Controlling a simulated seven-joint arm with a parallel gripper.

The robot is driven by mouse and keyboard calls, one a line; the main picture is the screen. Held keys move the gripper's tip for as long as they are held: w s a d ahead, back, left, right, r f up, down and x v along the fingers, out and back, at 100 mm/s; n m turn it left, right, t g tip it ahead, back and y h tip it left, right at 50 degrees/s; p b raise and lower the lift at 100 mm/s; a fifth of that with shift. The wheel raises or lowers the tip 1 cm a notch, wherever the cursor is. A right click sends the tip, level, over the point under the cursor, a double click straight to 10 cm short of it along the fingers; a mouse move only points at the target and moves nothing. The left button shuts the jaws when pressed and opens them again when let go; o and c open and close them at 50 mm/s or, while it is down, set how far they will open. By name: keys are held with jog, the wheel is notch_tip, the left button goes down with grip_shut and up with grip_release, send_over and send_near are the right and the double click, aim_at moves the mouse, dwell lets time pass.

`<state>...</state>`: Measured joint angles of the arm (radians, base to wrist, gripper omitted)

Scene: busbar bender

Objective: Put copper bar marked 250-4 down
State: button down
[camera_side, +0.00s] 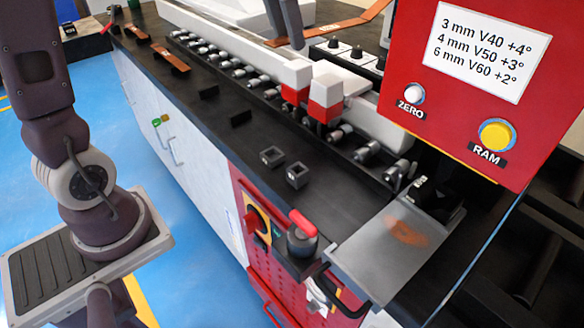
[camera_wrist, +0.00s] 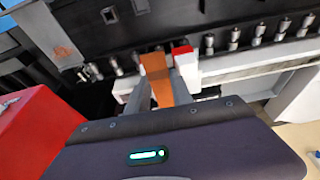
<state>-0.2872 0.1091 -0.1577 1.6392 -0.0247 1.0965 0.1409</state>
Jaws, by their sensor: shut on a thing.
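The wrist view shows my gripper (camera_wrist: 158,92) shut on a copper bar (camera_wrist: 156,76), which sticks out flat and straight beyond the fingers. No marking can be read on it, so I cannot confirm 250-4. The bar's far end is close to a red-and-white block (camera_wrist: 184,62) by the roller row; I cannot tell whether they touch. In the side view I cannot make out my fingers or the held bar for certain. The black bench top (camera_side: 205,80) there carries two copper bars, one at the far end (camera_side: 136,32) and one nearer (camera_side: 170,58).
Small black holders (camera_side: 241,118) stand on the bench, with free surface between them. A row of rollers (camera_side: 240,72) runs beside a white beam. A red control panel (camera_side: 450,110) stands at right, above a grey plate (camera_side: 380,250). An orange strip (camera_side: 340,28) lies behind the beam.

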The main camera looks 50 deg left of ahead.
jog(key=a+f+m+g+h, duration=0.15)
jog(key=a+f+m, duration=0.4)
jog(key=a, duration=0.85)
jog(key=a+f+m+g+h, duration=0.1)
jog(key=a+f+m+h, duration=0.1)
jog(key=a+m, duration=0.9)
jog(key=s+a+f+m, duration=0.1)
jog(key=s+a+f, duration=0.2)
jog(key=a, duration=0.5)
jog(key=shift+m+g, duration=0.25)
jog(key=shift+g, duration=0.2)
jog(key=f, duration=0.9)
jog(key=shift+s+a+f, duration=0.2)
jog(key=shift+s+f, duration=0.1)
jog(key=shift+f, duration=0.1)
jog(key=c, duration=1.1)
grip_release()
